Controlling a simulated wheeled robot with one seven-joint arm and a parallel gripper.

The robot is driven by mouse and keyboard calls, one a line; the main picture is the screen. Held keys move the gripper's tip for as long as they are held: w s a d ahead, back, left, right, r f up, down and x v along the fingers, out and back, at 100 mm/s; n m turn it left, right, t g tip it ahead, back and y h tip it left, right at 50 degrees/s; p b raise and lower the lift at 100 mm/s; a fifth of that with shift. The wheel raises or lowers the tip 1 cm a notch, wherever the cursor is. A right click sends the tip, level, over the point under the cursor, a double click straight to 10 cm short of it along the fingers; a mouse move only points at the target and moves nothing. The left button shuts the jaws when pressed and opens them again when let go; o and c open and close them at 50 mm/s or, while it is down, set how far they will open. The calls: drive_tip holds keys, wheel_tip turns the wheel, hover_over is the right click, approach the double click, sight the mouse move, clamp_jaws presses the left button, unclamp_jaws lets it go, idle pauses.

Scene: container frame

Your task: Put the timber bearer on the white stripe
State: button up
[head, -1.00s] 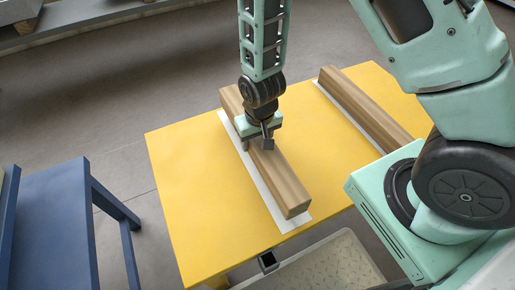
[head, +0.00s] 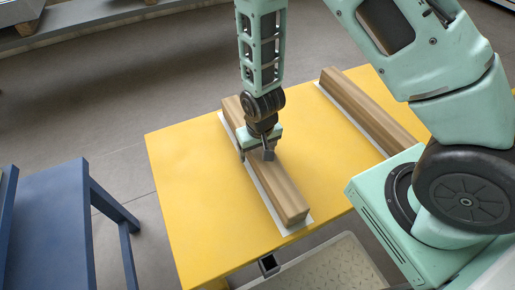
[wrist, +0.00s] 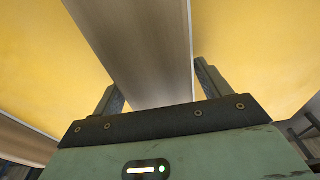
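The timber bearer (head: 279,184), a long brown square beam, lies lengthwise along the white stripe (head: 294,227) on the yellow table. A thin white margin shows along the beam's left side and at its near end. In the wrist view the beam (wrist: 145,45) runs between my fingers, with thin white edges on both sides. My gripper (head: 256,155) straddles the beam near its middle, pointing down. In the wrist view my gripper (wrist: 157,85) has a finger on each side, and the inner pads show, so it looks open around the beam.
A second beam (head: 365,107) lies on another white strip at the right of the yellow table (head: 190,180). A blue table (head: 50,225) stands at left. A pale bin (head: 330,265) sits below the near edge. The table's left part is clear.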

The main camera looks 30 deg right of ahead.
drive_tip(key=shift+r, duration=0.1)
drive_tip(key=r+p, duration=0.1)
drive_tip(key=r, duration=0.2)
drive_tip(key=s+r+p, duration=0.1)
drive_tip(key=r, duration=0.3)
drive_tip(key=r+p, duration=0.1)
drive_tip(key=r, duration=0.3)
drive_tip(key=shift+s, duration=0.15)
drive_tip(key=shift+s+a+r, duration=0.15)
drive_tip(key=shift+r, duration=0.55)
drive_tip(key=s+a+r+n, duration=0.3)
drive_tip(key=s+r, duration=0.5)
drive_tip(key=s+a+r+n+g, duration=0.1)
drive_tip(key=s+a+r+n, duration=0.2)
drive_tip(key=s+r, duration=0.5)
drive_tip(key=shift+s+r+n+y, duration=0.2)
drive_tip(key=shift+r+n+y, duration=0.1)
drive_tip(key=shift+r+n, duration=0.45)
wheel_tip(320, 180, up, 18)
drive_tip(key=p, duration=1.8)
